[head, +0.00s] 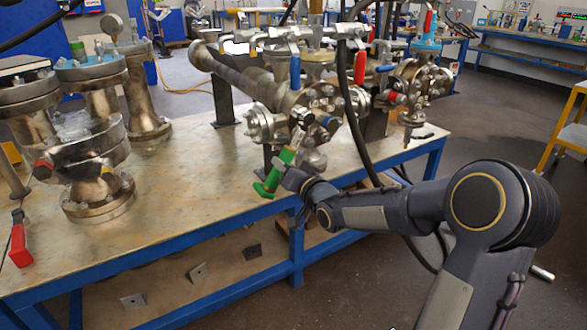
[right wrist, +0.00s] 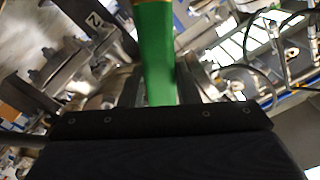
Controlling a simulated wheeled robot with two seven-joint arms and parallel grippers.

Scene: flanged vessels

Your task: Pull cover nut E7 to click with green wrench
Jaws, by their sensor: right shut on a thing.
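The green wrench (head: 272,178) is tilted at the front of the middle flanged vessel (head: 318,100), its handle pointing down and left. My right gripper (head: 287,175) is shut on it. In the right wrist view the green handle (right wrist: 157,50) rises from between the fingers. The wrench's upper end is by the vessel's lower bolts; I cannot tell whether it sits on a nut. The mark E7 cannot be read, so cover nut E7 cannot be told from the other nuts. My left gripper is not in view.
The metal-topped table (head: 190,215) has bare room at its front middle. A stacked flanged vessel (head: 95,150) stands at the left, with a red-handled tool (head: 20,243) near it. Another bolted vessel (head: 425,85) stands at the right. A black hose (head: 362,135) hangs close to my right arm.

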